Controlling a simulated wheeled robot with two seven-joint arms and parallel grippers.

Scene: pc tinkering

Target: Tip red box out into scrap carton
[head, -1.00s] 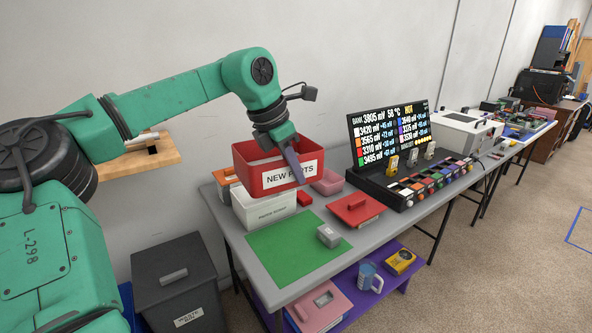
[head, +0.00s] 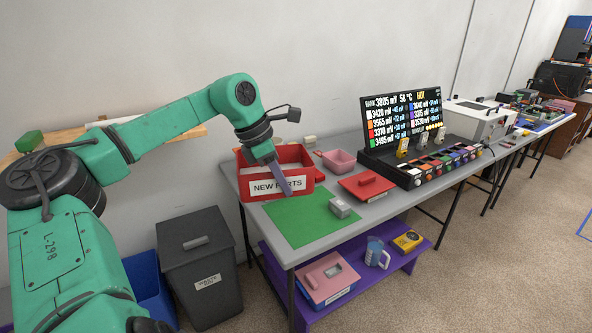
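The red box (head: 303,173), labelled "NEW PARTS", appears upright at the back left of the grey table, behind the green mat. My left gripper (head: 283,180) is at its front wall, with one finger showing outside across the label. The other finger is hidden, but the box has moved with the gripper. The white carton seen earlier under the red box, with a label too small to read surely, is now hidden behind it. Whether the red box touches the table or carton cannot be told. Its contents are unclear. My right gripper is out of view.
A grey block (head: 340,208) lies on the green mat (head: 300,228). A red lid (head: 368,187), a pink container (head: 338,161) and the display unit (head: 402,122) stand to the right. A dark lidded bin (head: 203,265) stands on the floor left of the table (head: 375,211).

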